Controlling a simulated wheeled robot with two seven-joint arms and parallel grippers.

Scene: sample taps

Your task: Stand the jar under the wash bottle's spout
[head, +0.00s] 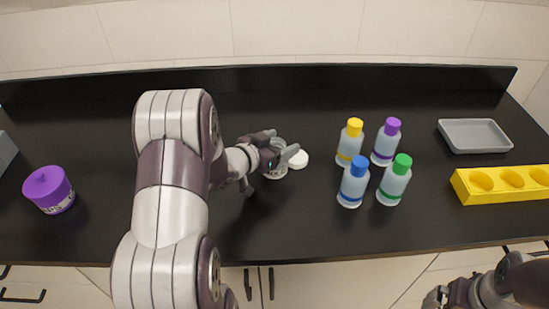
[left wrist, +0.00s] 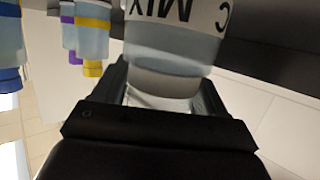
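I cannot tell whether the jar's base touches the counter. My right gripper (head: 435,298) is at the bottom right edge, far from the jar, and its fingers are too cut off to judge. I cannot make out a wash bottle with a spout.
A grey tray (head: 474,135), yellow rack (head: 498,193) and purple lidded pot (head: 50,190) are farther out.

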